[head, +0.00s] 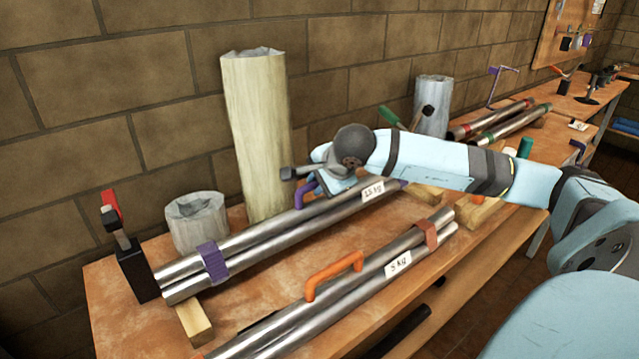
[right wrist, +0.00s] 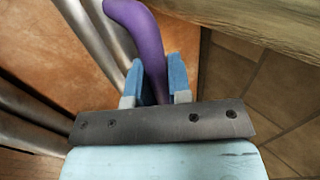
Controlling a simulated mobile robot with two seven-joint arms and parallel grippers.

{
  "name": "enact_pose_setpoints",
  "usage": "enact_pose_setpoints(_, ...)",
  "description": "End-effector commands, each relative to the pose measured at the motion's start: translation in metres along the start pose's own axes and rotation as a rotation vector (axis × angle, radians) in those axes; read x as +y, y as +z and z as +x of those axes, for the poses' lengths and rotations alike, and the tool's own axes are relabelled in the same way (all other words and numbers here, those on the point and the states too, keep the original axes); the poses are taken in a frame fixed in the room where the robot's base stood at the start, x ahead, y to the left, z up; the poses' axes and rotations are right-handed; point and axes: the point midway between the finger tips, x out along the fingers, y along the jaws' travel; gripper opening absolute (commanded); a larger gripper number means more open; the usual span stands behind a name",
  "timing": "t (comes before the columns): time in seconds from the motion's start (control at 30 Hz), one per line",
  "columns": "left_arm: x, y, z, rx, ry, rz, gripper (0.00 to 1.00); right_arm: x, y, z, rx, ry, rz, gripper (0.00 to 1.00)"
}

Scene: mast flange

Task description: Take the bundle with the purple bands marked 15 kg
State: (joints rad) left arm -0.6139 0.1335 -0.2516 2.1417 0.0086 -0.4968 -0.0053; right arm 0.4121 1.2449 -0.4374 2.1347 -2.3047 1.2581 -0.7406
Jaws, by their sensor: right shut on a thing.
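The bundle of metal tubes with a purple band (head: 213,262) and a tag (head: 373,190) that reads 15 kg lies slanting along the wooden bench. Its left end rests across a wooden block. Its purple handle (head: 306,191) stands near the middle, partly hidden by my right arm. My right gripper (head: 308,177) comes in from the right and is shut on this handle. The right wrist view shows the purple handle (right wrist: 150,50) between the two blue fingers (right wrist: 155,84), with metal tubes at the left. My left gripper is not in view.
A bundle with an orange handle (head: 334,273) and a 5 kg tag lies in front. Behind stand a tall pale post (head: 257,140) and a short grey cylinder (head: 196,224). A black clamp (head: 133,270) with a red lever stands at the left end. More tubes (head: 510,124) lie farther right.

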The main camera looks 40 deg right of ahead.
Motion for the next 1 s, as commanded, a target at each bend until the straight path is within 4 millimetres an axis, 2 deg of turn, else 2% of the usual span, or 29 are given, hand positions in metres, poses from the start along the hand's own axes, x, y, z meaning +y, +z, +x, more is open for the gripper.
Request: enact_pose_setpoints(1.0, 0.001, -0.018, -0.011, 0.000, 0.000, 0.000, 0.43, -0.033, 0.000, -0.041, 0.000, -0.008, 0.000, 0.00)
